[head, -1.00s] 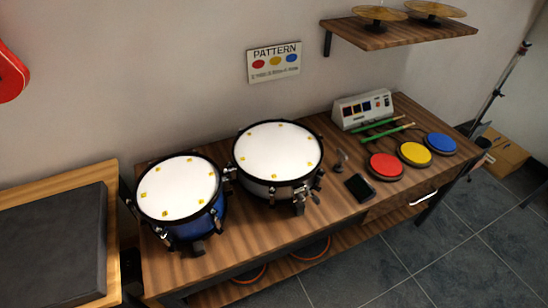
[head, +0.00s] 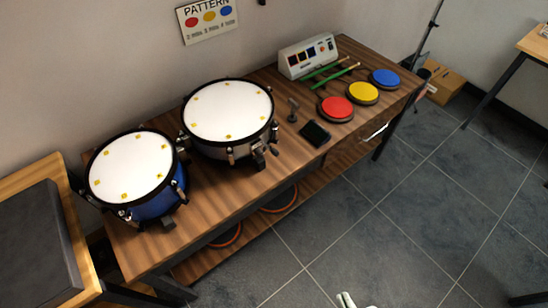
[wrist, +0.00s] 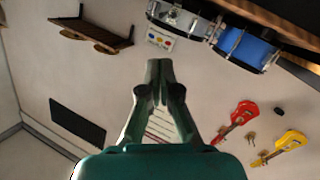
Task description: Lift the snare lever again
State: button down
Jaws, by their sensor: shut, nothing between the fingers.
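The silver-shelled snare drum (head: 228,118) stands on the wooden bench, white head up. A small dark fitting with the snare lever (head: 259,153) is on its front side; the lever's exact position is too small to tell. In the wrist view, the snare drum (wrist: 181,18) shows upside down at the top. My gripper (head: 346,299) shows at the bottom edge of the head view, over the floor in front of the bench and well apart from the drum. In the wrist view my gripper (wrist: 159,66) is shut and empty.
A blue drum (head: 135,175) stands left of the snare. A phone-like dark slab (head: 315,133), red pad (head: 336,108), yellow pad (head: 362,92), blue pad (head: 384,78) and drum machine (head: 307,56) sit to the right. The floor (head: 400,220) in front is clear.

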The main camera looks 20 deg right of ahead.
jog(key=w+f+n+t+y, duration=0.1)
jog(key=w+f+n+t, duration=0.1)
jog(key=w+f+n, duration=0.55)
jog(key=w+f+n+t+y, duration=0.1)
jog(key=w+f+n+t, duration=0.1)
jog(key=w+f+n, duration=0.55)
jog(key=w+d+n+t+y, duration=0.2)
jog(key=w+n+y, duration=0.4)
jog(key=w+n, duration=1.3)
jog(key=shift+w+d+r+n, duration=0.2)
jog(key=shift+d+r+n, duration=0.1)
jog(key=shift+n, duration=0.5)
send_near(270, 149)
jog(key=w+f, duration=0.3)
jog(key=shift+w+a+f, duration=0.15)
jog(key=shift+a, duration=0.05)
jog(key=r, duration=0.1)
jog(key=w+r, duration=0.1)
jog(key=r, duration=0.1)
jog(key=shift+a, duration=0.2)
jog(key=shift+w+r, duration=0.1)
jog(key=shift+r, duration=0.45)
